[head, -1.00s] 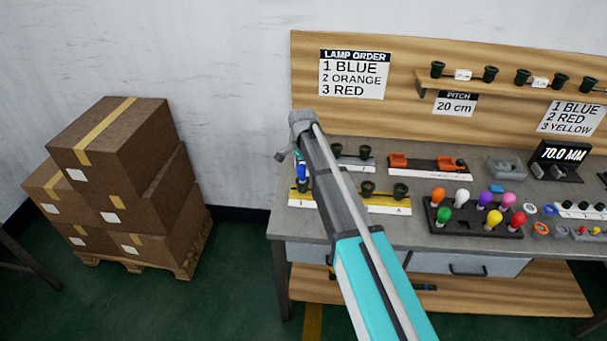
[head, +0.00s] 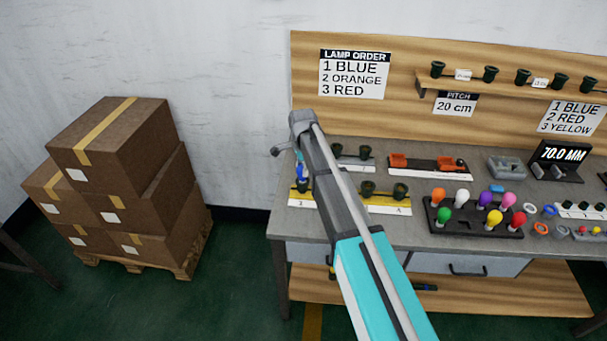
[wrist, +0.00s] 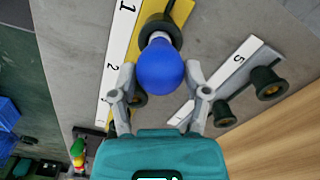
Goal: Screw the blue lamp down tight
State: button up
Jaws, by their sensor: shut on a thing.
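The blue lamp (wrist: 158,66) has its round bulb between the fingers of my gripper (wrist: 160,80) in the wrist view. Its pale base sits in a dark socket (wrist: 158,27) on the yellow strip (wrist: 182,12), near the figure 1 of the white number scale. How deep the thread sits cannot be told. My gripper is shut on the bulb, one finger on each side. In the head view my arm hides most of the gripper, and a bit of blue shows at the left end of the yellow strip (head: 378,201).
A second rail (wrist: 240,62) with dark sockets lies close to the right finger. On the bench, a black tray (head: 430,228) of coloured lamps, an orange fixture (head: 428,164) and a gauge reading 70.0 mm (head: 562,153) stand to the right. Stacked boxes (head: 115,150) stand left of the bench.

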jog(key=shift+m, duration=2.2)
jog(key=o, duration=1)
jog(key=shift+o, duration=0.2)
jog(key=shift+n, duration=0.3)
jog(key=shift+n, duration=2.1)
jog(key=shift+n, duration=2.2)
